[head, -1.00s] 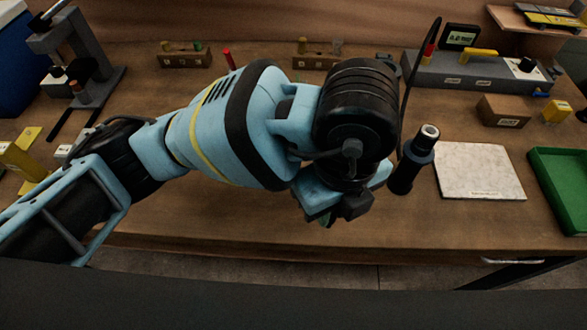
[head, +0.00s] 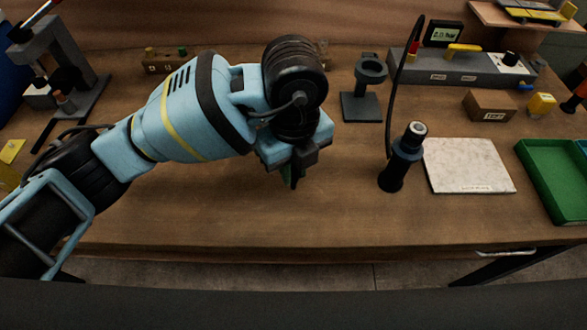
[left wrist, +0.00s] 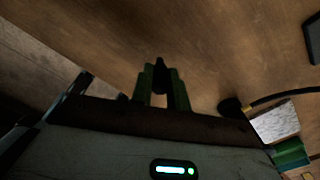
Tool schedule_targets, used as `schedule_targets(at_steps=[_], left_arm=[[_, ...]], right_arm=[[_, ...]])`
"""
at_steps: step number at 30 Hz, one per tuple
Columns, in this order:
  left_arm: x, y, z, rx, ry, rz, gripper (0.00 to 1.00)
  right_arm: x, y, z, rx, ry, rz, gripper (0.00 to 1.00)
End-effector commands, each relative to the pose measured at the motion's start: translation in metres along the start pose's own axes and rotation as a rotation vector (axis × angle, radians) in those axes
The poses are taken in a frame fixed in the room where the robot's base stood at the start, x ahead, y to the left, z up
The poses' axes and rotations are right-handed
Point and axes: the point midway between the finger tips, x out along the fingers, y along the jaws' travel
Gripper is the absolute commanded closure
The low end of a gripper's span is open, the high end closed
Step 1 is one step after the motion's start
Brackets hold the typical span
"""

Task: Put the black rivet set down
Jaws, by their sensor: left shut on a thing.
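My left gripper (head: 291,172) is over the bare middle of the wooden bench, pointing down. In the left wrist view its two green fingers (left wrist: 162,88) are shut on a small dark piece, the black rivet set (left wrist: 160,72), whose tip pokes out past the fingers. In the head view the rivet set is mostly hidden by the gripper, and I cannot tell its exact gap to the bench. My right gripper is in neither view.
A black tool with a blue collar and cable (head: 396,176) stands right of the gripper. Behind are a dark ring stand (head: 366,105) and a grey console (head: 455,72). A pale plate (head: 468,166) and green tray (head: 530,160) lie right. The bench's front middle is clear.

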Motion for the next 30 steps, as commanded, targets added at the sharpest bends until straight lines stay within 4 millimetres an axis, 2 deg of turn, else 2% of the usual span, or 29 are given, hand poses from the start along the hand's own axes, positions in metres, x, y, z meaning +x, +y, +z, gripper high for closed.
schedule_targets(at_steps=[3,15,16,20,30], left_arm=[[0.0124,0.0000,0.0004,-0.002,0.000,-0.001,1.00],[0.0164,0.0000,0.0006,-0.002,-0.001,-0.001,1.00],[0.0160,-0.0001,0.0006,-0.002,-0.002,-0.001,0.80],[0.0159,-0.0001,0.0006,-0.002,-0.002,-0.001,0.63],[0.0129,-0.0003,0.0004,-0.002,-0.002,-0.002,0.62]], right_arm=[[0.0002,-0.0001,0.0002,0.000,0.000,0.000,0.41],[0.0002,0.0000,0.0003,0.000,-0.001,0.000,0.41],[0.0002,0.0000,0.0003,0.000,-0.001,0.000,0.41],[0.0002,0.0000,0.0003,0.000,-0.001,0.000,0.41],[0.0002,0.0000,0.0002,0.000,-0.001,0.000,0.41]])
